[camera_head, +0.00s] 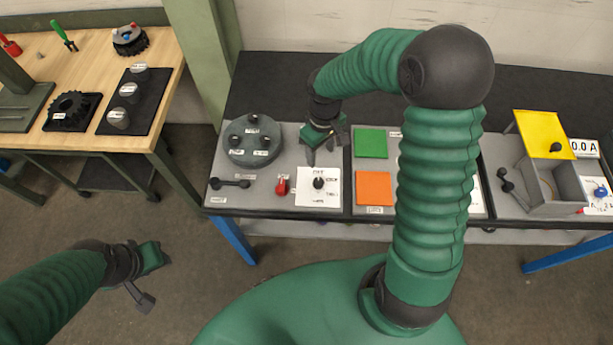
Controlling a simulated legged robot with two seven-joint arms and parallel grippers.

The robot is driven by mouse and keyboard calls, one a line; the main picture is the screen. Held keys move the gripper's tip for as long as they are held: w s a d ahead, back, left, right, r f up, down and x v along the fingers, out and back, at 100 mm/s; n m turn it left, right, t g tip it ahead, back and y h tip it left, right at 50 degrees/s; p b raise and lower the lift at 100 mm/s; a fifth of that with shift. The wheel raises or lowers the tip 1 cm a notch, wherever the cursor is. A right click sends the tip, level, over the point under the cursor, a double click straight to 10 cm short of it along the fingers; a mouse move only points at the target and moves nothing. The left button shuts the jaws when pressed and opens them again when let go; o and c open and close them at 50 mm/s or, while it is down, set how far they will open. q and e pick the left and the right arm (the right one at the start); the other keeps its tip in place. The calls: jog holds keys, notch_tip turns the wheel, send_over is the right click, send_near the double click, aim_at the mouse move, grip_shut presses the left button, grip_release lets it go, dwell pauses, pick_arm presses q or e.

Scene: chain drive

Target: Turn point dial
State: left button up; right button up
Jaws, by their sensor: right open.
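The point dial (318,183) is a small black knob on a white square plate (309,200) with small labels around it, on the grey panel. My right gripper (325,155) hangs just above and behind the dial, fingers open and pointing down, with nothing between them. It looks apart from the knob, though the exact gap is hard to tell. My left gripper (152,278) is at the lower left, over the floor and away from the panel. Its fingers are spread and empty.
A red knob (282,186) and a black lever (230,183) sit left of the dial. A round grey unit (252,140) stands behind them. Green (371,143) and orange (374,187) squares lie to the right. My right arm hides part of the bench beyond.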

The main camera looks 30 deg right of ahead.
send_near(319, 181)
jog(key=shift+a+f+p, duration=0.35)
jog(key=shift+p, duration=0.05)
jog(key=f, duration=0.6)
jog(key=d+f+p, duration=0.1)
jog(key=f, duration=0.2)
pick_arm(q)
jog(key=shift+w+a+r, duration=0.1)
jog(key=shift+a+r, duration=0.1)
jog(key=shift+r, duration=0.6)
pick_arm(e)
jog(key=shift+a, duration=0.2)
pick_arm(q)
jog(key=shift+a, duration=0.1)
pick_arm(e)
jog(key=shift+c, duration=0.2)
jog(key=shift+a+r, duration=0.1)
jog(key=shift+c, duration=1.2)
grip_shut()
